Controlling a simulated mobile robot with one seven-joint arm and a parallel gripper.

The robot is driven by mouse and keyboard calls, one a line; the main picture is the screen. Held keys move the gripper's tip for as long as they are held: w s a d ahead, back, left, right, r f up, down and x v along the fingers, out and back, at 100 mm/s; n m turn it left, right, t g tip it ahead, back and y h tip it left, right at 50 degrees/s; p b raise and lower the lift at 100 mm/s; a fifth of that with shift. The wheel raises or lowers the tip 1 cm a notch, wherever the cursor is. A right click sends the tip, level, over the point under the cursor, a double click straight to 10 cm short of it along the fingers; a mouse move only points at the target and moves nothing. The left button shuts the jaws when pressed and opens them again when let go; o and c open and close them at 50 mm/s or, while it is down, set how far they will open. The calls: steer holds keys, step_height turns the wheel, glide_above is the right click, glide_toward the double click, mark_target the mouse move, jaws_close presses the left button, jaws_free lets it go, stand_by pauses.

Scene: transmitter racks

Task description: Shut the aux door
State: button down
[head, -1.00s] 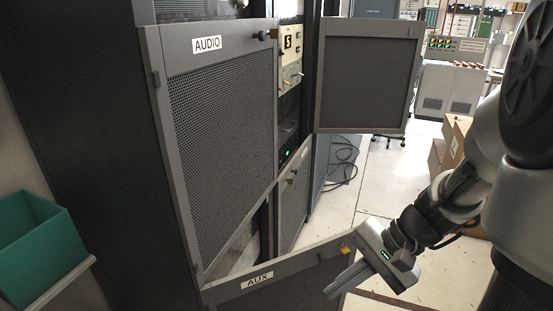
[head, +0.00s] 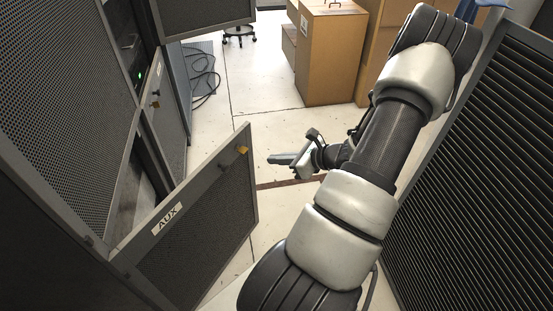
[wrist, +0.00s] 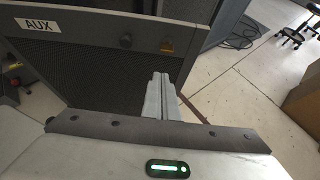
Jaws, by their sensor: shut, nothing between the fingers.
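The aux door (head: 190,245) is a dark mesh panel in a grey frame with a white AUX label. It stands open, swung out from the lower part of the rack, with a brass-coloured latch (head: 242,150) at its free top corner. In the wrist view the aux door (wrist: 95,80) fills the upper left, with a dark knob and the brass latch on its top rail. My gripper (head: 272,159) is shut and empty, to the right of the door's free edge in the head view. In the wrist view its closed fingers (wrist: 158,92) appear in front of the door's free-edge side; contact cannot be told.
The audio door (head: 65,110) stands above the aux door. Another rack door (head: 168,105) is behind it. Cardboard boxes (head: 330,55) stand at the back, and a louvred dark cabinet (head: 480,170) is close on the right. White floor between is clear.

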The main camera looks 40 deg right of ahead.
steer(key=w+r+b+x, duration=0.1)
steer(key=x, duration=0.8)
steer(key=shift+w+a+r+b, duration=0.2)
steer(key=shift+a+b, duration=0.05)
steer(key=shift+b, duration=0.1)
